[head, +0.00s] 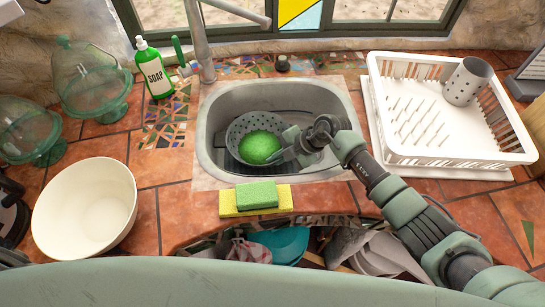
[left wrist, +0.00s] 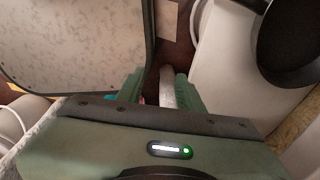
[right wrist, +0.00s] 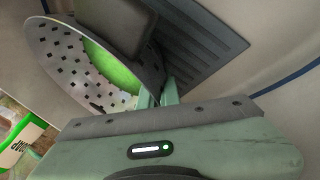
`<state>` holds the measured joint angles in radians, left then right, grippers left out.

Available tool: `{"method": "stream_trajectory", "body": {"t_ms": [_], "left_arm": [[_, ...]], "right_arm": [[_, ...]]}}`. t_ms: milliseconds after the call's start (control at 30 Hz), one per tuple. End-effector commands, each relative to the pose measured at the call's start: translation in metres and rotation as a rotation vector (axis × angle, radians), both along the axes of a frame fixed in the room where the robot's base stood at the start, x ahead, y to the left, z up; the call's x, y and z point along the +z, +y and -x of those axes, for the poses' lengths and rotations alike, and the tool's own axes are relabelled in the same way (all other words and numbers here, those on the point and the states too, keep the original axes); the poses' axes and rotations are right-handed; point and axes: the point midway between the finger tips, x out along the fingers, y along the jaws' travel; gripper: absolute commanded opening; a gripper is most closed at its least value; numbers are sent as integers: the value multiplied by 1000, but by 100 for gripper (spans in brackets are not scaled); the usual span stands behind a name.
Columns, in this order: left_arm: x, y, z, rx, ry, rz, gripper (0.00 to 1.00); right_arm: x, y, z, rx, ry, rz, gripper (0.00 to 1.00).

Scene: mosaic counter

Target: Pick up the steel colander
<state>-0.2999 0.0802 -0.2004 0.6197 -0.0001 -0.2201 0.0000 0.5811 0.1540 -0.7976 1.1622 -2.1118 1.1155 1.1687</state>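The steel colander (head: 240,127) is in the sink, grey and perforated, with a bright green round mass (head: 259,147) inside it. My right gripper (head: 284,152) is at the colander's right, near side in the head view. In the right wrist view the colander (right wrist: 68,62) looks tilted, and my right gripper's fingers (right wrist: 158,92) are close together at its rim, apparently shut on it. The contact is partly hidden. My left gripper is outside the head view; in the left wrist view its fingers (left wrist: 160,90) are apart, with a whitish bar showing in the gap.
The sink (head: 213,165) surrounds the colander, with the faucet (head: 198,45) behind. Sponges (head: 257,194) lie at its front edge. A white dish rack (head: 450,158) stands right; a cream bowl (head: 85,208) and soap bottle (head: 153,70) stand left.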

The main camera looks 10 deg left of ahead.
Motion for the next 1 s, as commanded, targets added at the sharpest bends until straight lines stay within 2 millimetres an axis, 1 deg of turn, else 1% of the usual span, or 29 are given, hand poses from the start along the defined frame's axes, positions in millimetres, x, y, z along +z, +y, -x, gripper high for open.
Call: {"method": "stream_trajectory", "body": {"t_ms": [33,167,267,500,700,833,1000], "left_arm": [[0,0,0,0,0,0,37],[0,0,0,0,0,0,37],[-1,-1,0,0,0,1,37],[-9,-1,0,0,-1,1,37],[-15,-1,0,1,-1,1,37],[-18,-1,0,1,-1,1,37],[-20,-1,0,1,-1,1,37]], "right_arm": [[8,1,-2,1,-7,-3,0],[29,1,-2,3,-10,-5,0],[52,1,-2,3,-12,-5,0],[111,1,-2,3,-11,-4,0],[153,1,-3,1,-11,-5,0],[173,1,-2,1,-9,-5,0],[188,1,-2,0,-7,-5,0]]}}
